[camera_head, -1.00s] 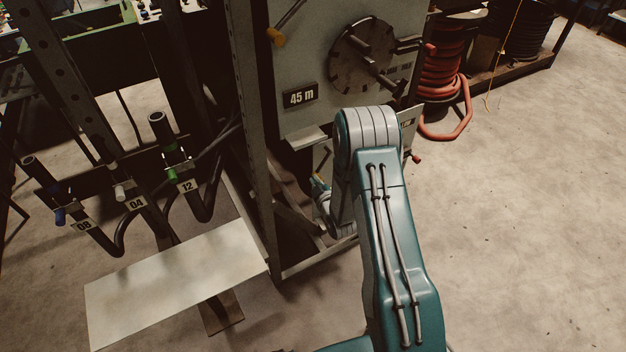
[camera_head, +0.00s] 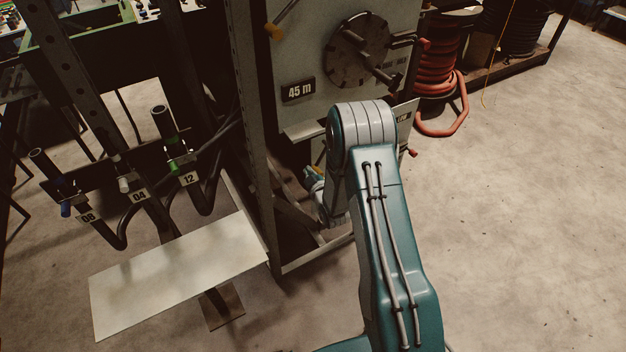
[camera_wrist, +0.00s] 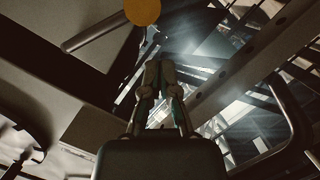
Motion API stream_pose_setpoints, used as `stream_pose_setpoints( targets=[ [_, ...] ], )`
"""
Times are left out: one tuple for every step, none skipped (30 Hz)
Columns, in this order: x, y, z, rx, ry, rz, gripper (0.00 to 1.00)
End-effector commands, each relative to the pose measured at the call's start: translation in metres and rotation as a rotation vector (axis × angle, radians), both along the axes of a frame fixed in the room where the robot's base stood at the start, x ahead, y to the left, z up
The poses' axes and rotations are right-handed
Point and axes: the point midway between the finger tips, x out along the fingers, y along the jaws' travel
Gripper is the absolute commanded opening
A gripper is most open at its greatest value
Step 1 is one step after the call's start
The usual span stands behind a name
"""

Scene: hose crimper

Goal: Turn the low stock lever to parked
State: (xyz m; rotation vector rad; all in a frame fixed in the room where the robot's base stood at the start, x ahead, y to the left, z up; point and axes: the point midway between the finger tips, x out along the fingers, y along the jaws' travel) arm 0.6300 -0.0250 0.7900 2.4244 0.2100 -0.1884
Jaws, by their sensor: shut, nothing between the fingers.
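In the wrist view a lever (camera_wrist: 95,28) with a round orange-yellow knob (camera_wrist: 142,10) crosses the upper left, in front of a pale panel. My gripper (camera_wrist: 154,66) is shut and empty, its fingertips below the knob in the picture and apart from it. In the head view a lever with an orange-yellow knob (camera_head: 274,30) is on the upper panel of the grey machine (camera_head: 300,60). My gripper is mostly hidden there behind my arm, low beside the machine. No readable label shows which lever is the low stock one, and no parked mark can be read.
A grey upright post (camera_head: 252,130) and a pale tray (camera_head: 180,270) stand left of my arm. A red hose coil (camera_head: 437,75) lies behind. The floor at right is clear.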

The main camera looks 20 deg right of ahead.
Motion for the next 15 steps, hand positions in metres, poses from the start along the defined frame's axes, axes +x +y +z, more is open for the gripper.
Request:
stream_pose_setpoints(
  targets=[
    [0.006, 0.003, 0.007, 0.000, -0.004, 0.001, 0.00],
    [-0.001, 0.001, 0.006, 0.001, 0.001, -0.001, 0.00],
    [-0.007, 0.000, 0.006, 0.001, 0.002, -0.001, 0.00],
    [-0.011, -0.001, 0.006, 0.002, 0.002, -0.001, 0.00],
    [-0.015, -0.002, 0.007, 0.002, 0.002, 0.000, 0.00],
    [-0.021, -0.003, 0.008, 0.003, 0.002, 0.000, 0.00],
    [-0.025, -0.004, 0.009, 0.004, 0.001, 0.000, 0.00],
    [-0.030, -0.006, 0.010, 0.005, 0.001, 0.000, 0.00],
    [-0.037, -0.007, 0.011, 0.007, 0.002, -0.001, 0.00],
    [-0.042, -0.008, 0.012, 0.007, 0.001, -0.002, 0.00],
    [-0.047, -0.009, 0.013, 0.008, 0.002, -0.002, 0.00],
    [-0.055, -0.009, 0.014, 0.007, 0.001, -0.002, 0.00],
    [-0.060, -0.009, 0.015, 0.007, 0.001, -0.002, 0.00],
    [-0.066, -0.009, 0.016, 0.006, 0.002, -0.001, 0.00],
    [-0.072, -0.008, 0.017, 0.005, 0.001, -0.001, 0.00]
  ],
)
